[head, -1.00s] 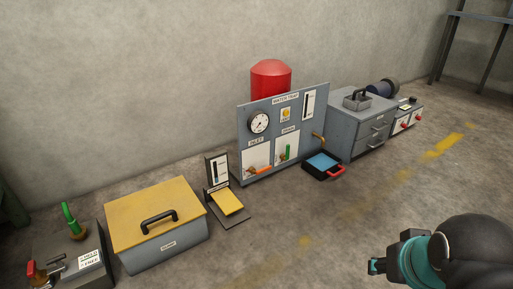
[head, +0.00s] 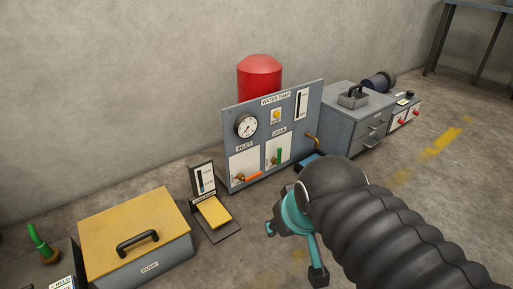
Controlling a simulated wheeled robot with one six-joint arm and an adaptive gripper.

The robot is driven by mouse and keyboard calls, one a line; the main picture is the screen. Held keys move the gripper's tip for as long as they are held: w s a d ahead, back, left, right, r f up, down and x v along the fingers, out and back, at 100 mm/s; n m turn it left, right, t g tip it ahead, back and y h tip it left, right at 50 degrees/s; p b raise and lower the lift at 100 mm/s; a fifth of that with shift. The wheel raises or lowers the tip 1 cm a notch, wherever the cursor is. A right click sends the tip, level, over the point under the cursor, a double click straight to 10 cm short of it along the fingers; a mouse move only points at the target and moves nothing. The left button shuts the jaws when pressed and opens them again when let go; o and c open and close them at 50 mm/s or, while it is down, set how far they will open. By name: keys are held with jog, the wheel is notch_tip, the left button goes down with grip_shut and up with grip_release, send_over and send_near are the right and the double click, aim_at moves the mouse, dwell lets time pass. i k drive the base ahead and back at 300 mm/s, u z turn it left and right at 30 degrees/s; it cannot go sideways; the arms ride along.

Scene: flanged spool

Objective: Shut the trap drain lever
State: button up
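The water trap panel (head: 235,133) is a grey board standing on the floor near the wall. The drain lever (head: 280,155) has a green handle pointing up, on a white plate under the DRAIN label. The inlet lever (head: 252,178) has an orange handle lying about level to the right. My gripper (head: 294,252) is in front of the panel, below and right of the drain lever and apart from it. Its two fingers are spread, with nothing seen between them. My arm hides most of the blue tray (head: 308,163) at the panel's right foot.
A small stand with a yellow plate (head: 214,211) is left of the panel. A yellow-lidded box (head: 138,222) stands further left. A grey drawer cabinet (head: 345,124) is right of the panel. Bare floor lies in front of the panel.

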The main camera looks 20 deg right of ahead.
aim_at(277, 161)
jog(key=z, duration=0.4)
jog(key=i, duration=1)
jog(key=z, duration=0.65)
